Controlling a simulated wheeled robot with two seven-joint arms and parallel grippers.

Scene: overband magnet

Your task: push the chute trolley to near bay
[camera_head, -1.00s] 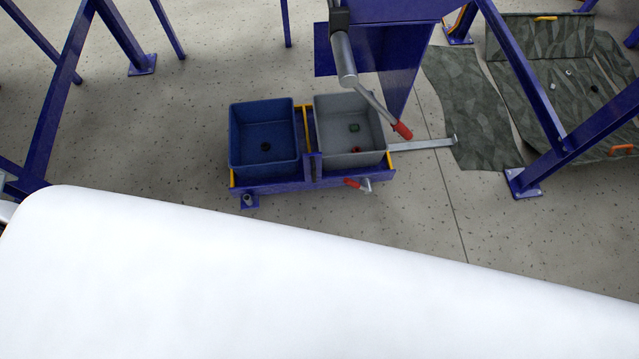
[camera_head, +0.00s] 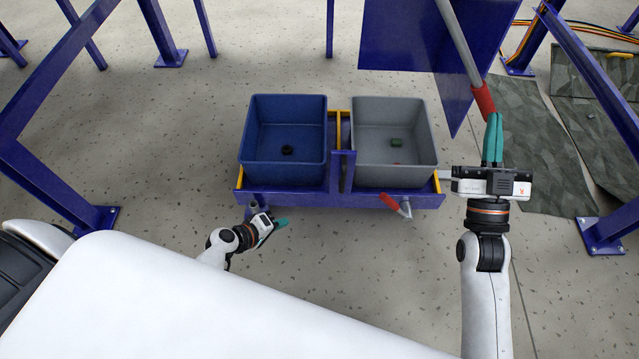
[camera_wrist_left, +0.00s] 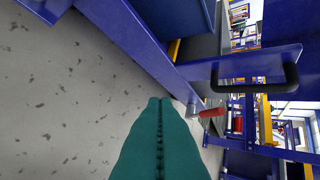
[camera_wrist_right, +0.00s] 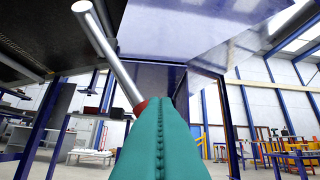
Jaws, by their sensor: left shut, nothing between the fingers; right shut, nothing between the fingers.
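The chute trolley (camera_head: 290,199) is a low blue frame with yellow edges, carrying a blue bin (camera_head: 283,108) and a grey bin (camera_head: 393,115) side by side. A dark piece lies in the blue bin; a green and a red piece lie in the grey one. My left gripper (camera_head: 283,222) is shut and empty, low in front of the trolley's left half. A black handle (camera_wrist_left: 255,78) on a blue plate shows in the left wrist view. My right gripper (camera_head: 493,122) is shut and empty, right of the grey bin, its fingertips close below a red-gripped lever (camera_head: 482,98).
A small red-handled lever (camera_head: 392,203) sticks out at the trolley's front right. Blue posts stand left and right, and a blue panel (camera_head: 420,40) hangs behind. Camouflage-patterned mats (camera_head: 545,150) lie at right. The floor in front is partly clear.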

